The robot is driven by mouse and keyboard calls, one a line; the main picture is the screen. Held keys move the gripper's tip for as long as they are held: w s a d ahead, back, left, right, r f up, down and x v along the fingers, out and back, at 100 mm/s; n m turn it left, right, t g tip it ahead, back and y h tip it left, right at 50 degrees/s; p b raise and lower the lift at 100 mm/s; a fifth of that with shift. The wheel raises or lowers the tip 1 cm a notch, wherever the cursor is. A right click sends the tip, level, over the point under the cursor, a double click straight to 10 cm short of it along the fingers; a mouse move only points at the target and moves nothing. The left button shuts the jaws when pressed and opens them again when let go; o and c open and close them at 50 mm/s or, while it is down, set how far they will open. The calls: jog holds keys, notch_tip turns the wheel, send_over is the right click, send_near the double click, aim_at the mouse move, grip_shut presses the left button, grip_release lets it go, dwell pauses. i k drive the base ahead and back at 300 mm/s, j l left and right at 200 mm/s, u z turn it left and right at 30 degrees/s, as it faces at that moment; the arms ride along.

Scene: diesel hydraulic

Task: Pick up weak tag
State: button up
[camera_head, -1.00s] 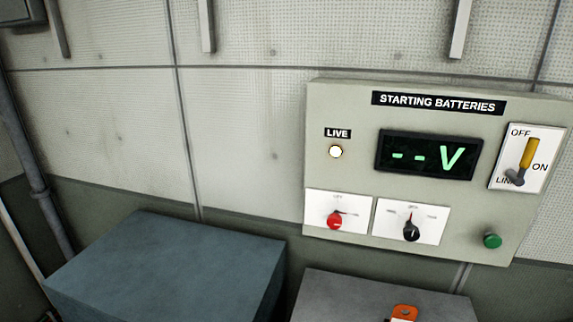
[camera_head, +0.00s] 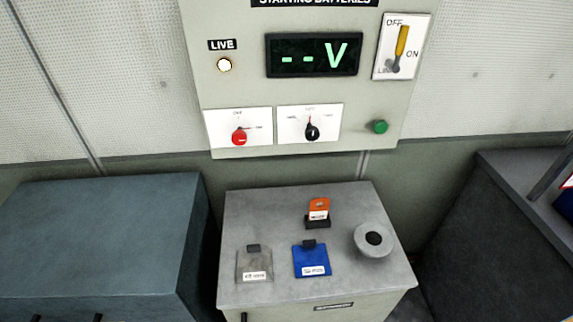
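Three tags are on top of the grey cabinet (camera_head: 345,280). A grey tag (camera_head: 254,264) lies at the left and a blue tag (camera_head: 312,260) lies in the middle, each with a black piece at its top edge and a white label. An orange tag (camera_head: 319,206) stands upright in a black holder behind the blue one. The labels are too small to read, so I cannot tell which tag is the weak one. My gripper is not in view.
A round grey piece with a black centre (camera_head: 373,240) is at the cabinet top's right. A blue-grey box (camera_head: 100,235) stands left, a dark sloped unit (camera_head: 490,235) right. The starting batteries panel (camera_head: 228,80) hangs behind, its display (camera_head: 314,55) showing "--V".

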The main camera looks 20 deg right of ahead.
aim_at(316, 212)
jog(key=i+l+u, duration=0.15)
jog(key=u, duration=0.2)
jog(key=i+l+u, duration=0.1)
jog(key=l+u, duration=0.65)
jog(key=i+j, duration=0.05)
